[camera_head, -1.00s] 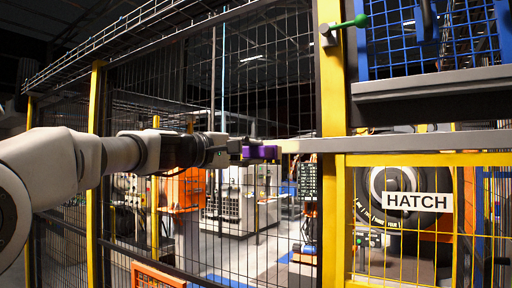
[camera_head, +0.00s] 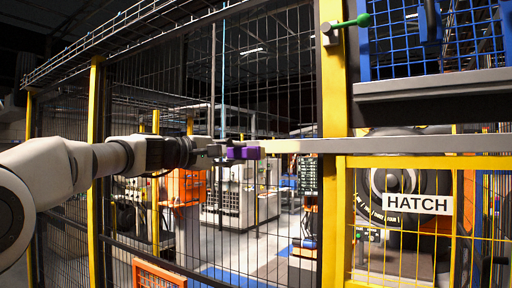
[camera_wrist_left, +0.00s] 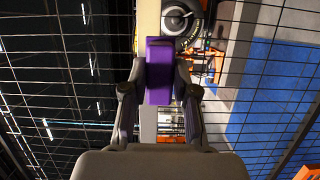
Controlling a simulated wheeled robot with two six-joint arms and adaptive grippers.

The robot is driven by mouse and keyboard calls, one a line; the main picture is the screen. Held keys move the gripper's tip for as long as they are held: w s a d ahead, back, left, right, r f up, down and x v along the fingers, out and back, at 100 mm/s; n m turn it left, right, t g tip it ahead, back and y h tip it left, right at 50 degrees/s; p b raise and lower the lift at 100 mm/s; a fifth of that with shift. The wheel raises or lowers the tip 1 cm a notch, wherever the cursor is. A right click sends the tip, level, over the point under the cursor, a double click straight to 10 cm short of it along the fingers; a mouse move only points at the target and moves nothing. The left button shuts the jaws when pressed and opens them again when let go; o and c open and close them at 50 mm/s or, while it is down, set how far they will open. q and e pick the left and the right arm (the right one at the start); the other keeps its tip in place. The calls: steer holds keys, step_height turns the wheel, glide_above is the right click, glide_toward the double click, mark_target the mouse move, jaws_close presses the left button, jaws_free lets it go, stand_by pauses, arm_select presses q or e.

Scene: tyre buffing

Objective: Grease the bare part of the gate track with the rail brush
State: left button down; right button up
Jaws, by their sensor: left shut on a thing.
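My left gripper (camera_head: 217,152) comes in from the left and is shut on the purple rail brush (camera_head: 244,152), which it holds level at the left end of the gate track (camera_head: 410,143). The track is a long grey horizontal bar running right across the yellow post. Its short left stretch (camera_head: 280,146), beside the brush, is pale cream. In the left wrist view the purple brush (camera_wrist_left: 159,72) sits between both fingers, with a cream strip (camera_wrist_left: 148,16) beyond it. The brush's contact face is hidden. I cannot tell if it touches the track. My right gripper is not in view.
A black wire-mesh fence (camera_head: 285,90) stands close behind the arm, with a yellow post (camera_head: 333,200) to the right. A green-knobbed lever (camera_head: 361,20) sticks out above the track. A yellow-framed hatch (camera_head: 417,204) is below it.

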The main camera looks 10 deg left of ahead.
arm_select(q)
steer(key=shift+w+d, duration=0.2)
steer(key=shift+w, duration=0.25)
step_height(320, 180, up, 3)
steer(key=p, duration=0.3)
steer(key=shift+s+r, duration=0.1)
steer(key=shift+r, duration=0.1)
steer(key=shift+s+f, duration=0.1)
steer(key=shift+f, duration=0.1)
steer(key=f+b, duration=0.3)
steer(key=shift+w+f, duration=0.1)
steer(key=shift+w, duration=0.1)
step_height(320, 180, up, 4)
steer(key=p, duration=0.3)
steer(key=shift+f, duration=0.3)
